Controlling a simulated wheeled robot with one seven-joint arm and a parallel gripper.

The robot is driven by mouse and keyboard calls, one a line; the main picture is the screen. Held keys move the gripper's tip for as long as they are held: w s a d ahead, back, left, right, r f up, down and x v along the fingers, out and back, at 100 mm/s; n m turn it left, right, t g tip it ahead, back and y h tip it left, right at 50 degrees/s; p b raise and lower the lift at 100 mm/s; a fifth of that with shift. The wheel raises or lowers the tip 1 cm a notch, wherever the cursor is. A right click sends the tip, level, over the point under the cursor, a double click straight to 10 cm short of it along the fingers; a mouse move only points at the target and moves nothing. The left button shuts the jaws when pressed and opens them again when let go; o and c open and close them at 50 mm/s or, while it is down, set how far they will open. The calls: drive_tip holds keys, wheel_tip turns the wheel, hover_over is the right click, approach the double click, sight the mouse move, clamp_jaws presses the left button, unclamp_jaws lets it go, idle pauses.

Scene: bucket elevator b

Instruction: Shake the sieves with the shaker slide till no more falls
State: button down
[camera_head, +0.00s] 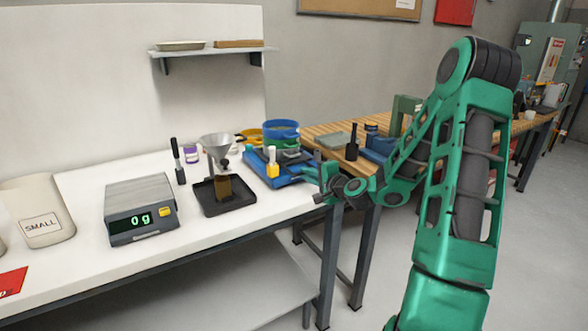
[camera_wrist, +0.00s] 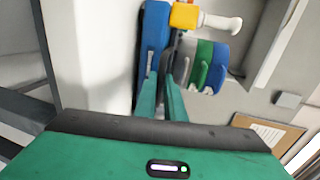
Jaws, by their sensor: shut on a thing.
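The shaker (camera_head: 262,172) is a blue base near the right end of the white bench; its base also shows in the wrist view (camera_wrist: 153,35). A stack of sieves (camera_head: 281,131) stands on it, blue on top; the wrist view shows grey, green and blue sieves (camera_wrist: 203,66) side by side. A yellow block with a white knob (camera_wrist: 187,16) is at the shaker's front. My gripper (camera_head: 322,186) is at the shaker's right end, its fingers (camera_wrist: 163,84) closed on what looks like the shaker slide, a thin dark part mostly hidden between them.
A scale reading 0 g (camera_head: 140,210), a funnel (camera_head: 218,146) over a black tray (camera_head: 222,206), and a bin marked SMALL (camera_head: 38,212) stand left of the shaker. A wooden bench (camera_head: 318,130) with tools lies behind my arm.

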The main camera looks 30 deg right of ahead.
drive_tip(key=shift+s+d+f, duration=0.1)
drive_tip(key=shift+s, duration=2)
drive_tip(key=shift+r+x, duration=0.25)
drive_tip(key=shift+x, duration=0.85)
drive_tip(key=shift+r+x, duration=0.2)
drive_tip(key=shift+x, duration=0.95)
drive_tip(key=shift+f+v, duration=0.2)
drive_tip(key=shift+v, duration=0.9)
drive_tip(key=shift+f+v, duration=0.25)
drive_tip(key=shift+v, duration=0.8)
drive_tip(key=shift+r+x, duration=0.2)
drive_tip(key=shift+x, duration=0.9)
drive_tip(key=shift+r+x, duration=0.25)
drive_tip(key=shift+x, duration=0.8)
